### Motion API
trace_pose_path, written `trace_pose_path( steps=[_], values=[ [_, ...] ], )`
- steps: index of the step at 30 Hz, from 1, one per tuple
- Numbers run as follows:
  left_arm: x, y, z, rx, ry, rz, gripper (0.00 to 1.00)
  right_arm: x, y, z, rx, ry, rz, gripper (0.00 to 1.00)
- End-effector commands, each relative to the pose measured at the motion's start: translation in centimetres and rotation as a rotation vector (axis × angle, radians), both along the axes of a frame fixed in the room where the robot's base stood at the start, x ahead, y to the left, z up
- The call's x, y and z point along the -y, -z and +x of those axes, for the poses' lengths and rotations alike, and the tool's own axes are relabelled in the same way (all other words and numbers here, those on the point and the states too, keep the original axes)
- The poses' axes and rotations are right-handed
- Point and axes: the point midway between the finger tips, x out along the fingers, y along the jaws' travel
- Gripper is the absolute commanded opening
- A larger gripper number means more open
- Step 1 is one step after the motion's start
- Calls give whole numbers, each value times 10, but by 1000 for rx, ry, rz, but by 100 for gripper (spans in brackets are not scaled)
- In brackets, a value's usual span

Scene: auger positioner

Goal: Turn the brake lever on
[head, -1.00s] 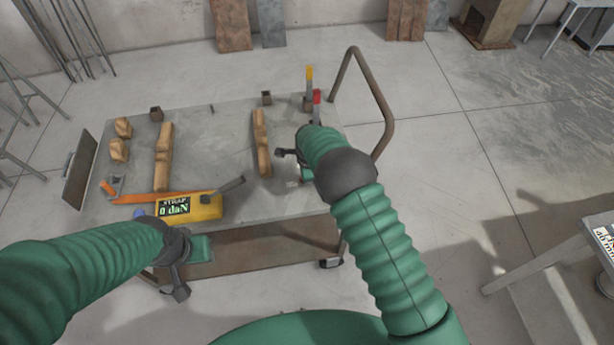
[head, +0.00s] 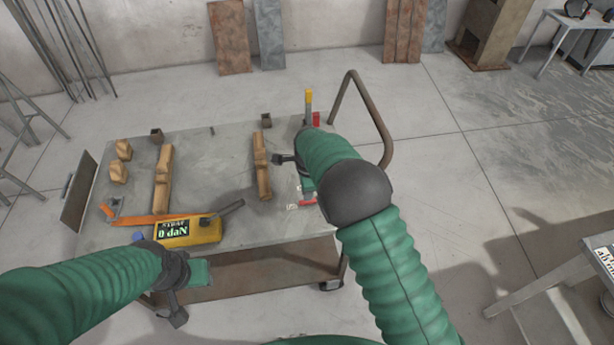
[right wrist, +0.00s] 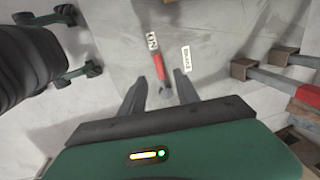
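The brake lever (right wrist: 158,66) has a red handle and a grey pivot end. In the right wrist view it lies between the two spread fingers of my right gripper (right wrist: 160,78), with a visible gap on each side. An ON label (right wrist: 152,41) is at the handle's far end and a BRAKE label (right wrist: 186,58) is to its right. In the head view the red handle (head: 308,201) shows at the cart's front right, partly hidden by my right arm. My left gripper (head: 172,310) hangs at the cart's front left; its finger opening is not clear.
Levers with yellow (head: 308,96) and red (head: 316,118) grips stand near a bent handrail (head: 368,115).

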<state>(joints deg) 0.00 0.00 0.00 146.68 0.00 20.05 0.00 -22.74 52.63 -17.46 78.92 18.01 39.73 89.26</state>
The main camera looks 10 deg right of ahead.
Motion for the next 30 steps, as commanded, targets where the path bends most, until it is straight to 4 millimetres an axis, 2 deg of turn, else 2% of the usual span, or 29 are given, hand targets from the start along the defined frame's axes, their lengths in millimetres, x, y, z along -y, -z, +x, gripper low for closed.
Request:
trace_pose_path(
  steps=[1, 3, 6, 9, 14, 26, 28, 30],
  values=[
    [0, -1, 0, 0, 0, 0, 36, -1, -16, -2, 4, 0, 1, 38],
    [0, -1, 0, 0, 0, 0, 36, -1, -35, -6, 2, 0, 2, 38],
    [0, -2, 0, 0, 0, 0, 36, -1, -57, -10, 2, 1, 1, 38],
    [0, -2, 0, 0, 0, 0, 36, 0, -72, -13, -1, 1, 0, 38],
    [0, -2, 0, 0, 0, 0, 36, -1, -79, -15, -2, 1, 0, 38],
    [0, -3, 0, 0, 0, 0, 36, 0, -79, -16, -2, -2, 0, 38],
    [0, -3, 0, 0, 0, 0, 36, 8, -82, -21, -3, -36, -5, 38],
    [0, -3, 0, 0, 0, 0, 36, 25, -86, -38, -5, -136, -19, 38]
  ],
)
